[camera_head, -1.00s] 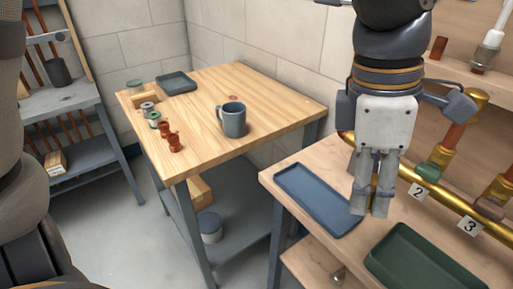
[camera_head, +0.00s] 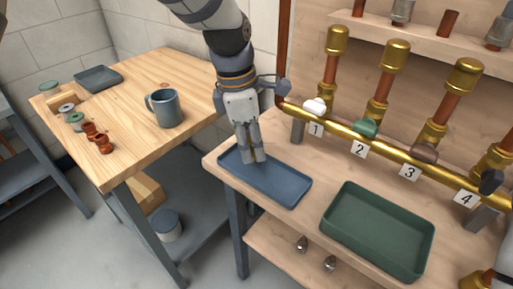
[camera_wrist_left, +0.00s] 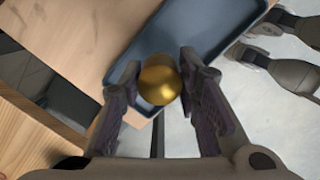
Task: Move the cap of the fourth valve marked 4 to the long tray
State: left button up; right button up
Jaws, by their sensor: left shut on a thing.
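The long tray is the narrow blue tray (camera_head: 283,187) on the front left of the bench. My left gripper (camera_head: 253,160) points down over this tray's left part. In the left wrist view the gripper (camera_wrist_left: 160,88) is shut on a round gold cap (camera_wrist_left: 160,80), with the blue tray (camera_wrist_left: 215,35) beneath. The head view hides the cap behind the fingers, and I cannot tell whether it touches the tray. The mark 4 (camera_head: 466,198) is on the brass pipe at the right; the top of its riser is cut off by the frame.
A green tray (camera_head: 338,238) stands right of the blue one. Behind run the brass pipe (camera_head: 385,152) and capped risers over marks 1 to 3. A wooden table (camera_head: 140,75) with a mug (camera_head: 166,110) is at the left.

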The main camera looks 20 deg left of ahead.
aim_at(254, 166)
pick_arm(q)
notch_tip(254, 166, down, 3)
jog(key=shift+f, duration=0.2)
jog(key=shift+r, duration=0.1)
pick_arm(e)
jog(key=shift+s+f, duration=0.15)
jog(key=shift+s, duration=0.05)
pick_arm(q)
jog(key=o, duration=0.9)
